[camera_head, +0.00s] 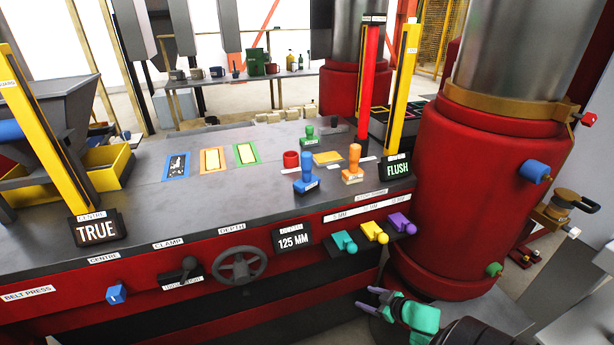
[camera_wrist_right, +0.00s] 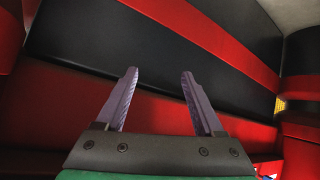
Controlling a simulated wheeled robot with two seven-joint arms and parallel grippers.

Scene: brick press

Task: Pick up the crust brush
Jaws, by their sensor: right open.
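I cannot make out a thing that is clearly the crust brush in either view. My right gripper (camera_head: 366,298) is open and empty, low in front of the red press bench (camera_head: 225,285), near the foot of the large red cylinder (camera_head: 490,190). In the right wrist view its two purple-grey fingers (camera_wrist_right: 159,74) stand apart with nothing between them, facing the red and black bench front (camera_wrist_right: 160,50). My left gripper is not in view.
Teal (camera_head: 343,242), yellow (camera_head: 374,232) and purple (camera_head: 402,223) levers stick out above my right gripper. Blue (camera_head: 306,172), orange (camera_head: 353,165) and green (camera_head: 309,136) knobbed pieces and a red cup (camera_head: 291,159) stand on the benchtop. A handwheel (camera_head: 240,267) is to the left.

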